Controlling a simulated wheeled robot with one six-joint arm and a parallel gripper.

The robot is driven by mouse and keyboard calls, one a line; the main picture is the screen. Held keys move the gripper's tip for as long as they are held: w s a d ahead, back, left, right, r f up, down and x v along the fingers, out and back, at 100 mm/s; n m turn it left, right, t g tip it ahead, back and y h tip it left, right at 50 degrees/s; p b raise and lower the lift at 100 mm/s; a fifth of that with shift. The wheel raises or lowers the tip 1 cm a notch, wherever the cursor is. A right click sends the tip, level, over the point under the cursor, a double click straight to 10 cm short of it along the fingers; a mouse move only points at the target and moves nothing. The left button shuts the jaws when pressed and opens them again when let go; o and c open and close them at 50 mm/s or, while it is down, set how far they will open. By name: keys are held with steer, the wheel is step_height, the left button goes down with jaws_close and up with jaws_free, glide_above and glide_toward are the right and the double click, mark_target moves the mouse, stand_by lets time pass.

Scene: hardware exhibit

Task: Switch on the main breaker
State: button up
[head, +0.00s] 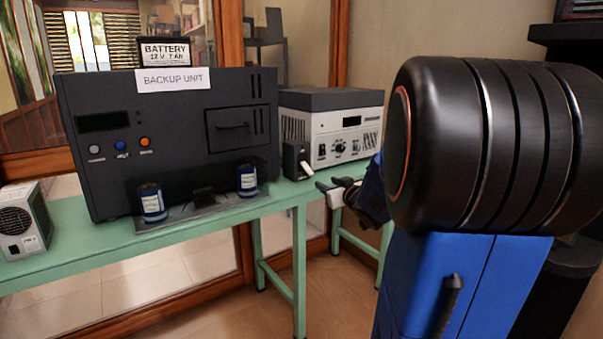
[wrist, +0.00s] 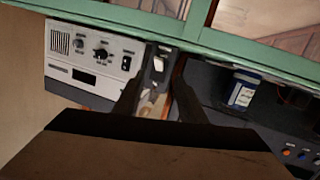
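The breaker (head: 293,158) is a small black box with a white lever (head: 307,169). It stands on the green bench between the black backup unit and the grey-white unit. In the head view the lever sticks out toward the front and slants down. The breaker also shows in the wrist view (wrist: 157,53), upside down, with its white lever between the finger lines. My gripper (head: 331,184) is in front of the breaker, to its lower right in the head view, and apart from it. In the wrist view its two dark fingers (wrist: 158,82) are spread with nothing between them.
The black backup unit (head: 185,125) has a battery (head: 165,52) on top and two blue cylinders (head: 152,203) on a tray in front. The grey-white unit (head: 335,130) stands right of the breaker. A small fan unit (head: 22,220) sits at the bench's left. Floor before the bench is clear.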

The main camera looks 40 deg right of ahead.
mark_target(310, 171)
steer(key=s+d+f+n+t+y, duration=0.1)
steer(key=d+f+t+y, duration=0.1)
steer(key=d+y, duration=0.2)
steer(key=w, duration=1.7)
steer(key=shift+d+r, duration=0.1)
steer(key=shift+r, duration=0.15)
jaws_close()
